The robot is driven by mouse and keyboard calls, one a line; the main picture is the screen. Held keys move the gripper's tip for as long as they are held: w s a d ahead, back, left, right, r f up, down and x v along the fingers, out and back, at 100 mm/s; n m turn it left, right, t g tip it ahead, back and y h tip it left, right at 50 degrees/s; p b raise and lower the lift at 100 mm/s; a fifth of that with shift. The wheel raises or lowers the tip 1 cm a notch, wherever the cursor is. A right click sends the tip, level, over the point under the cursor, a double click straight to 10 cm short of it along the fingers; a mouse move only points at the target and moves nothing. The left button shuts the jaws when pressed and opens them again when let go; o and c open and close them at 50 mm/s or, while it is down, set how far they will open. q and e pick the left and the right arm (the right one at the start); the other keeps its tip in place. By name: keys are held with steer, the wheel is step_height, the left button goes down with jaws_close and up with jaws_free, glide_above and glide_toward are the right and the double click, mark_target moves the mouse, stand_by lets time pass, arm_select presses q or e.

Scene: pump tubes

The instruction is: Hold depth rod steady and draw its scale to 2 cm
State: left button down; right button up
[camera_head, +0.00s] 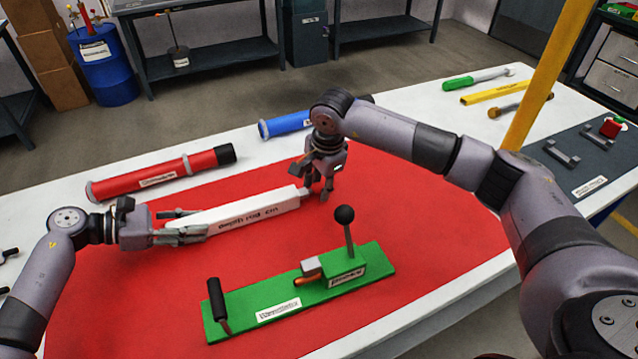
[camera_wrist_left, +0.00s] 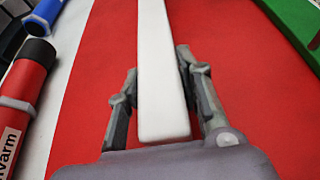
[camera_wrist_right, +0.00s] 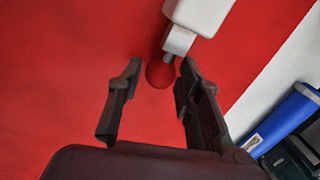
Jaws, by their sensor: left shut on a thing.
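The depth rod (camera_head: 250,210) is a long white bar lettered "depth rod cm", lying over the red mat. My left gripper (camera_head: 190,228) is shut on its left part; in the left wrist view the fingers flank the white bar (camera_wrist_left: 162,105). At the other end a short pale stub (camera_wrist_right: 179,40) with a round red knob (camera_wrist_right: 160,74) sticks out, seen in the right wrist view. My right gripper (camera_head: 317,190) is open at that end, with the knob showing between its fingers, apparently untouched. No scale marks can be read.
A green base (camera_head: 375,262) with an upright black-knobbed lever and a black handle stands in front of the rod. A red tube (camera_head: 160,178) and a blue tube (camera_head: 285,125) lie behind. Tools and a yellow post (camera_head: 545,75) are at the right. The mat's front left is clear.

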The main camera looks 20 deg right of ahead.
jaws_close()
steer(key=shift+d, duration=0.1)
stand_by(0.4)
steer(key=shift+d, duration=1)
steer(key=shift+o, duration=1.9)
jaws_free()
steer(key=shift+a, duration=0.1)
step_height(320, 180, up, 12)
steer(key=s, duration=0.2)
steer(key=shift+d, duration=0.2)
